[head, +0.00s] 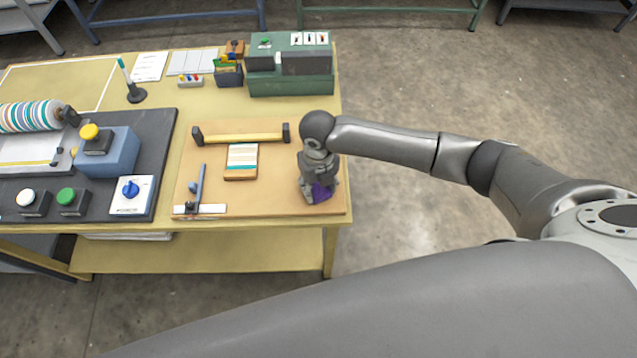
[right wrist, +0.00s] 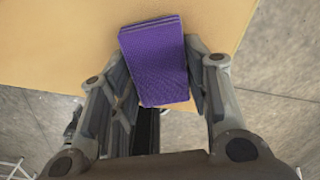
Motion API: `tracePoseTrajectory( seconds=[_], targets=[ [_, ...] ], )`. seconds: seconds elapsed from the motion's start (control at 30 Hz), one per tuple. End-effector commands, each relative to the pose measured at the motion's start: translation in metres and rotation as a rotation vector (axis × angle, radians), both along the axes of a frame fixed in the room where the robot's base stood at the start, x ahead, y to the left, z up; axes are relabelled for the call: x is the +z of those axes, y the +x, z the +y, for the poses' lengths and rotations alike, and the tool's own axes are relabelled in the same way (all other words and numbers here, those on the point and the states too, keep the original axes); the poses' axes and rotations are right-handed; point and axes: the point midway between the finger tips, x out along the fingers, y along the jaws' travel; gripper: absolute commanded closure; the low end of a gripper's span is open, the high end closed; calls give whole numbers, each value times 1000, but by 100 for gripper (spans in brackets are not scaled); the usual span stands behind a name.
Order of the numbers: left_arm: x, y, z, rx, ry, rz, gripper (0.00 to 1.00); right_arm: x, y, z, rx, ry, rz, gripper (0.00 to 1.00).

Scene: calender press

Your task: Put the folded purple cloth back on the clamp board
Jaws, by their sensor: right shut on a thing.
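The folded purple cloth (head: 321,193) is at the right side of the tan clamp board (head: 260,199), low at the board's surface. In the right wrist view the cloth (right wrist: 156,62) is a small layered rectangle between the two fingers. My right gripper (head: 317,186) is shut on it and points down over the board, hiding part of the cloth in the head view. I cannot tell whether the cloth touches the board (right wrist: 60,40). My left gripper is not in view.
A bar clamp (head: 240,136) and a striped block (head: 241,161) are on the board, left of my gripper. A blue lever (head: 197,183) stands at its left. A green box (head: 290,72) is behind. The control panel with buttons (head: 66,197) is at the left.

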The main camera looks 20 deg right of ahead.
Motion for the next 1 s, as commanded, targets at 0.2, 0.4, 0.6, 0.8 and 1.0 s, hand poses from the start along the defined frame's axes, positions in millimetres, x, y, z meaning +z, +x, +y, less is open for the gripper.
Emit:
tracePoseTrajectory(
  seconds=[0.2, 0.4, 0.6, 0.8, 1.0],
  targets=[
    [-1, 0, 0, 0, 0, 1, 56, -3, 0, 0, -1, 0, 0, 47],
    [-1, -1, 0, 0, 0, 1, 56, -3, 0, 0, 0, 0, 0, 34],
    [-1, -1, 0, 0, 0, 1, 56, -2, 0, 0, 0, 0, 0, 34],
    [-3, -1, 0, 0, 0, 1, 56, 14, 1, 0, 1, 2, -3, 34],
    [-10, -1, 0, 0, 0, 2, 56, 55, 2, 0, 1, 3, -5, 34]
  ],
)
